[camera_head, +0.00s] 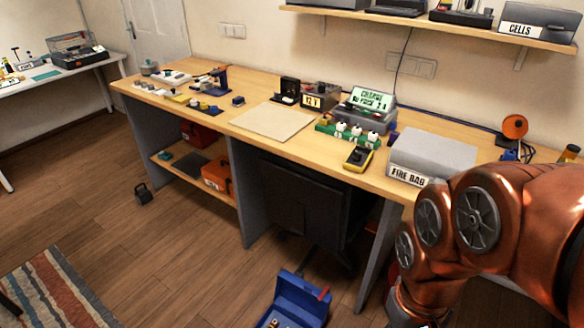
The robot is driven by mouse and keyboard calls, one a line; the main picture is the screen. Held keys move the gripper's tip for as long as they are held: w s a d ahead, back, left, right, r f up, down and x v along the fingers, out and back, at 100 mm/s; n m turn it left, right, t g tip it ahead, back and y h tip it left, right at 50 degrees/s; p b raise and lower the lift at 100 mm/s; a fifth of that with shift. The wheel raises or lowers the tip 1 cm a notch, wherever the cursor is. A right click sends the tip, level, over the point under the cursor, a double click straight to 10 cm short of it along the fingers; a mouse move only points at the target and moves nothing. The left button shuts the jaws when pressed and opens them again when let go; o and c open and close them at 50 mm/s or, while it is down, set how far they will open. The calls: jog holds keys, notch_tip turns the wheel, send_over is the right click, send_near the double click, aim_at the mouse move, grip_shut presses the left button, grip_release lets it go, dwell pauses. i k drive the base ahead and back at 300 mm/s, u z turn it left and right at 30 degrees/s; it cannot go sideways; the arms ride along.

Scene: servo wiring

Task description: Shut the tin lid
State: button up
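I cannot tell for certain which thing is the tin. A small grey round container (149,68) stands at the far left end of the long workbench (225,115). It is too small to tell whether it has a lid or whether that lid is open. An open blue box (296,296) is on the floor at the bottom edge, its lid raised and its lower part cut off by the frame. My copper-coloured arm fills the lower right, in front of the bench's right end.
The bench holds a grey box marked FIRE BAG (432,156), a yellow meter (358,158), a charger with a lit screen (368,101) and a bare beige mat (273,121). The wooden floor between is clear.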

aim_at(297, 297)
jog(key=z, duration=0.05)
jog(key=k, duration=0.55)
jog(key=u, duration=0.5)
jog(key=i, duration=1)
jog(key=u, duration=0.25)
